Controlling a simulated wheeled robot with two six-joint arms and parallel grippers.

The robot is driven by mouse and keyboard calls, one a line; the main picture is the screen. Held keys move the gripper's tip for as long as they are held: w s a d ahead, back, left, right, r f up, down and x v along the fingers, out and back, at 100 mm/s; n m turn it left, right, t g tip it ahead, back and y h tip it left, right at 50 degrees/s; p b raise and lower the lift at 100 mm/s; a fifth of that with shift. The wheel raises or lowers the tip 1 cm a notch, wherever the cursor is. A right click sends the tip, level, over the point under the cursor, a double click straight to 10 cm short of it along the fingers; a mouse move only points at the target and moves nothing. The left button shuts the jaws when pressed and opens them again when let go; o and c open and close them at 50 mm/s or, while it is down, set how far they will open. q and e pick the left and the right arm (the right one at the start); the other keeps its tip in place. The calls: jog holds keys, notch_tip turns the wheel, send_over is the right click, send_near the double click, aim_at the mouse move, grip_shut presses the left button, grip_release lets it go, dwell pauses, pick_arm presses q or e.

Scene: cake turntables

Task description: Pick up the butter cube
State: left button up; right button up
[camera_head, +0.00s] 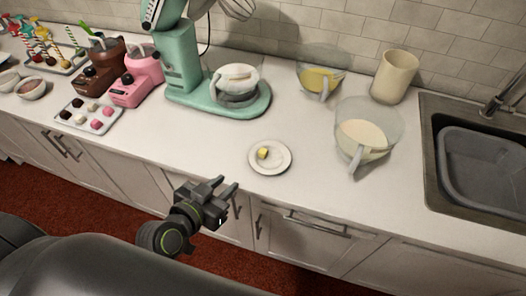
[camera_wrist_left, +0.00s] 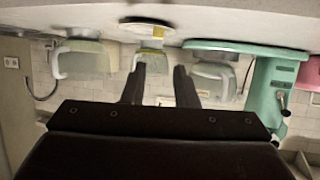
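The butter cube (camera_head: 263,153) is small and yellow and sits on a white plate (camera_head: 283,163) near the counter's front edge. My left gripper (camera_head: 229,184) is in front of the counter, to the left of and nearer than the plate, and apart from it. In the left wrist view, which looks upside down, its two fingers (camera_wrist_left: 158,72) are spread with nothing held between them. The butter (camera_wrist_left: 158,32) and plate (camera_wrist_left: 137,24) show beyond the fingertips there. My right gripper is not in view.
A mint stand mixer (camera_head: 182,70) stands behind the plate. A jug of pale batter (camera_head: 366,140) is to its right, with a yellow-filled jug (camera_head: 321,80) and cream canister (camera_head: 394,77) behind. A sink (camera_head: 480,165) is far right. The counter around the plate is clear.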

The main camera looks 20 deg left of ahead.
pick_arm(q)
jog(key=r, duration=0.1)
jog(key=p, duration=0.3)
send_near(261, 154)
jog(key=x, duration=0.3)
jog(key=shift+w, duration=0.5)
jog(key=shift+p+x, duration=0.95)
jog(key=shift+x, duration=1.2)
jog(key=shift+w+d+f, duration=0.15)
jog(key=shift+w+f, duration=0.15)
jog(key=shift+f, duration=0.05)
grip_shut()
